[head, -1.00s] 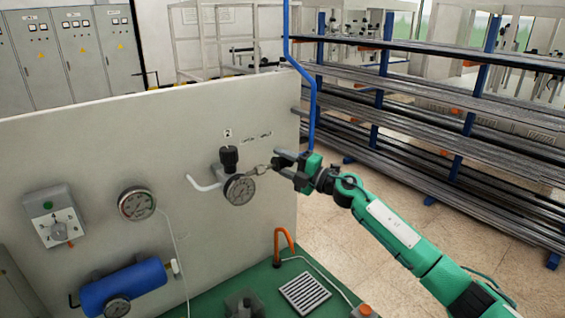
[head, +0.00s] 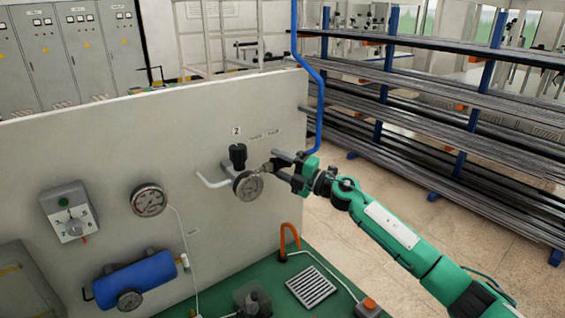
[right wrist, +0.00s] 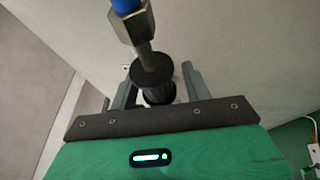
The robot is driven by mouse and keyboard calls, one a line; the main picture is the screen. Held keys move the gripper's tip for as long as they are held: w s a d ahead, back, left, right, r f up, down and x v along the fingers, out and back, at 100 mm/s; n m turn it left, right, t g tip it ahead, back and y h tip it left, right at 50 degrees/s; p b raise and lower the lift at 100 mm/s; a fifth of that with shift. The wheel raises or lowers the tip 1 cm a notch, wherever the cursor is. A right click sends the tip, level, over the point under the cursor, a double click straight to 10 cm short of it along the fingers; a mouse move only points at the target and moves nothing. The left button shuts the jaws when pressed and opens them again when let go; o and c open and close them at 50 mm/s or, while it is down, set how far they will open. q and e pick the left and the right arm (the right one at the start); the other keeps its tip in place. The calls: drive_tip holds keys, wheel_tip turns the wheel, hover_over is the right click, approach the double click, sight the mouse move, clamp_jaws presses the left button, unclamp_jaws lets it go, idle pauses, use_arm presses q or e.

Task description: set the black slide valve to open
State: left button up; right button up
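The black slide valve (right wrist: 157,72) shows in the right wrist view as a spool-shaped black sleeve on a metal stem below a hex fitting. My right gripper (right wrist: 158,92) has its fingers apart on either side of it, with a small gap visible at the right finger. Whether the left finger touches the sleeve I cannot tell. In the head view my right gripper (head: 281,166) reaches in beside the gauge fitting on the grey panel and mostly hides the valve. The printed words above it are too small to read surely. My left gripper is not in view.
A round gauge (head: 248,185) and black knob (head: 238,155) sit just left of my right gripper. A blue pipe (head: 318,100) runs down behind it. A blue cylinder (head: 133,284), another gauge (head: 148,200) and a selector box (head: 69,211) are further left. Steel racks stand right.

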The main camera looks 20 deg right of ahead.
drive_tip(key=shift+a+r, duration=0.2)
drive_tip(key=shift+s+d+f, duration=0.2)
drive_tip(key=shift+d, duration=0.3)
use_arm(q)
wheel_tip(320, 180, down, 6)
drive_tip(key=b, duration=0.6)
use_arm(e)
drive_tip(key=v, duration=1.2)
drive_tip(key=shift+s, duration=0.55)
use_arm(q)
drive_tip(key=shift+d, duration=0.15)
